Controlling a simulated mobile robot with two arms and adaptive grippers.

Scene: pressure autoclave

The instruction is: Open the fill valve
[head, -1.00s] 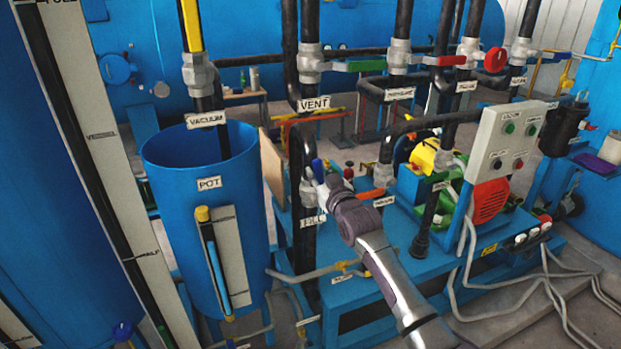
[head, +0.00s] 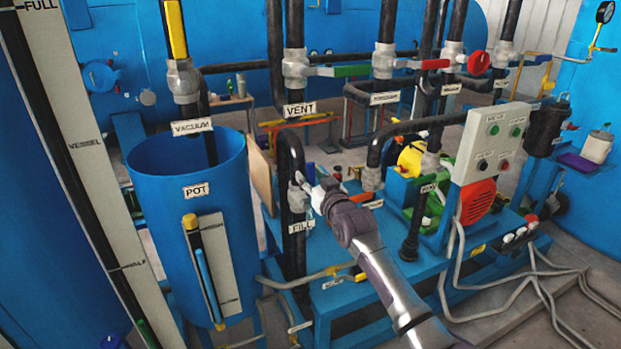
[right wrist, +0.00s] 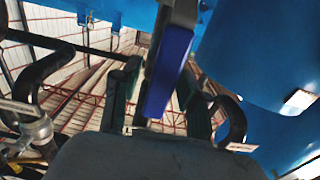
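The fill valve (head: 297,197) is a grey fitting on a black vertical pipe, above a white FILL label (head: 301,228). Its blue lever (head: 310,172) points up and is partly hidden behind my right gripper (head: 304,186). In the right wrist view the blue lever (right wrist: 168,72) hangs large between the two dark fingers of the right gripper (right wrist: 158,88). The fingers stand apart, with a gap visible at the left of the lever. Whether the right finger touches it I cannot tell. My left gripper is not in view.
The blue pot (head: 170,245) stands left of the fill pipe. The green-handled vent valve (head: 296,68) and a red-handled valve (head: 384,62) are above. A control panel (head: 496,143) and pump equipment stand at the right.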

